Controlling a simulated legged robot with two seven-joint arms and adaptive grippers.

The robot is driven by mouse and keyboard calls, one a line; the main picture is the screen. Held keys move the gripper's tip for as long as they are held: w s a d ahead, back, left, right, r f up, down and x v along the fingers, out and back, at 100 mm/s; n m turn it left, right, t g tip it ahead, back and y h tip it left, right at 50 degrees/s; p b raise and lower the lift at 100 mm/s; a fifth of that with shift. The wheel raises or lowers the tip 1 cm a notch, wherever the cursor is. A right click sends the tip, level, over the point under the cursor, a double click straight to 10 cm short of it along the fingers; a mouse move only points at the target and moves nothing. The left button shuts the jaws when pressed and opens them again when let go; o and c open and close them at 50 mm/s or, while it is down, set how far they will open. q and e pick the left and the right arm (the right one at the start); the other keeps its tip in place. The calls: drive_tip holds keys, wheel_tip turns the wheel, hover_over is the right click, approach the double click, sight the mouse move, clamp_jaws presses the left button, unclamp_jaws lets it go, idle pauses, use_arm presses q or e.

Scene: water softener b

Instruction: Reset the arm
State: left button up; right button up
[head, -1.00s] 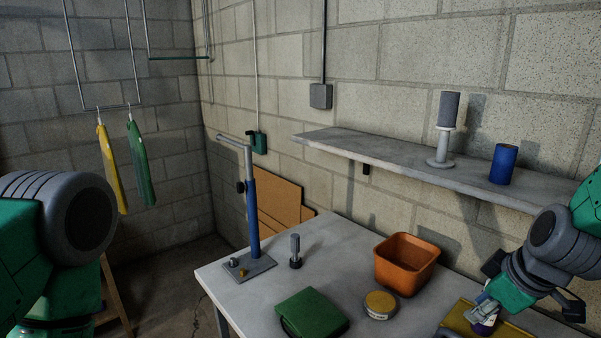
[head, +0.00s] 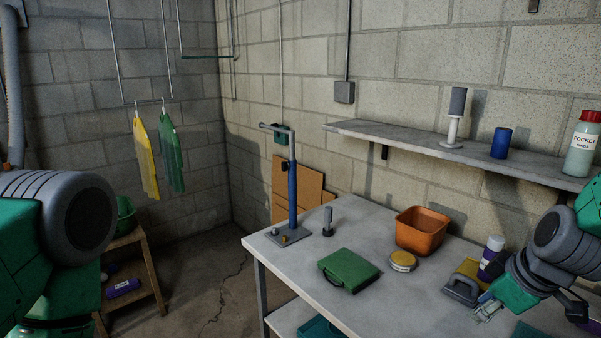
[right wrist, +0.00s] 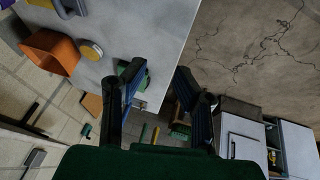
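My right gripper (head: 487,311) hangs over the front right of the white table (head: 390,300) in the head view. In the right wrist view its two dark fingers (right wrist: 157,90) stand apart with nothing held between them. A purple bottle with a white cap (head: 491,258) stands upright on the table just behind it, apart from the fingertips. My left arm fills the left edge of the head view; its gripper is out of sight.
On the table are an orange bin (head: 421,232), a yellow-lidded tin (head: 402,261), a green case (head: 348,270), a grey-handled yellow item (head: 463,284) and a blue post stand (head: 292,200). A wall shelf (head: 425,152) runs above. A wooden stand (head: 146,265) is at left.

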drive_tip(key=s+f+m+g+h+b, duration=0.15)
drive_tip(key=s+f+b, duration=0.3)
drive_tip(key=f, duration=0.75)
drive_tip(key=s+f+m+g+b, duration=0.1)
drive_tip(key=s+f+m+b, duration=0.15)
drive_tip(key=s+f, duration=0.65)
drive_tip(key=s+a+f+m+g+b, duration=0.1)
drive_tip(key=s+a+f+b, duration=0.1)
drive_tip(key=s+f, duration=0.4)
drive_tip(key=s+a+f+m+b, duration=0.2)
drive_tip(key=s+f+b, duration=0.3)
drive_tip(key=f, duration=0.8)
drive_tip(key=shift+s+f+g, duration=0.3)
drive_tip(key=shift+s+g, duration=0.05)
drive_tip(key=shift+s, duration=0.65)
drive_tip(key=shift+d, duration=0.15)
